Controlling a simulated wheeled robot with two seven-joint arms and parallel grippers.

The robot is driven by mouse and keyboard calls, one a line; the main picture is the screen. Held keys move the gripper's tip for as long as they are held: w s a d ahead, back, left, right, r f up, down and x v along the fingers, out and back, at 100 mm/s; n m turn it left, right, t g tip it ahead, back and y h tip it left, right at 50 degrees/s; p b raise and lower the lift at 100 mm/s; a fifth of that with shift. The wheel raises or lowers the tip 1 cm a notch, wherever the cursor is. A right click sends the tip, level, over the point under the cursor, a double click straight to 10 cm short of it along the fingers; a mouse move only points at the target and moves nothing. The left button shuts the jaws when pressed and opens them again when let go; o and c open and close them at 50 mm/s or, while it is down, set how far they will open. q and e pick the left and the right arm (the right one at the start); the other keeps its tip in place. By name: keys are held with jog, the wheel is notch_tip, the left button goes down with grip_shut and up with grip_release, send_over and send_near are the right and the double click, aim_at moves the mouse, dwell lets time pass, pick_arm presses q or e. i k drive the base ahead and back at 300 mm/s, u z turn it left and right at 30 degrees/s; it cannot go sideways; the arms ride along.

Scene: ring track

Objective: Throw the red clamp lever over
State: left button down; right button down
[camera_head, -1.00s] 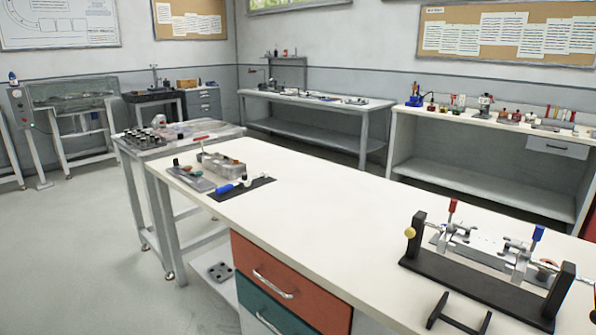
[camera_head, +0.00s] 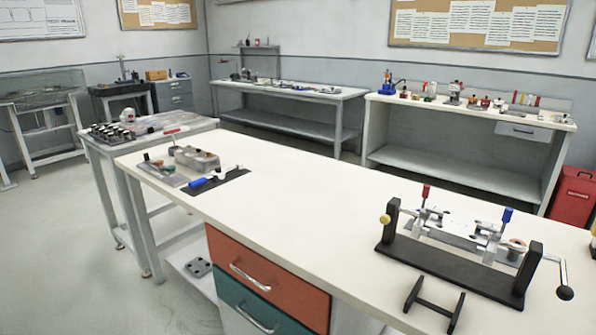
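The red clamp lever (camera_head: 426,191) stands upright on a black fixture (camera_head: 455,270) at the right of the white-topped bench. It rises from a metal clamp near the fixture's left end post, which has a yellow knob (camera_head: 385,219). A second lever with a blue handle (camera_head: 507,215) also stands upright, nearer the right end post. A crank with a black ball knob (camera_head: 565,293) sticks out beyond that right post. Neither of my grippers shows in the head view.
The white bench top (camera_head: 300,205) is clear between the fixture and the tools at its far left end. A black H-shaped stand (camera_head: 434,304) sits in front of the fixture. A red cabinet (camera_head: 573,195) stands behind at the right.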

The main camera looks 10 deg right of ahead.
aim_at(426, 189)
jog(key=u, duration=0.85)
jog(key=i, duration=1.45)
jog(key=z, duration=2.55)
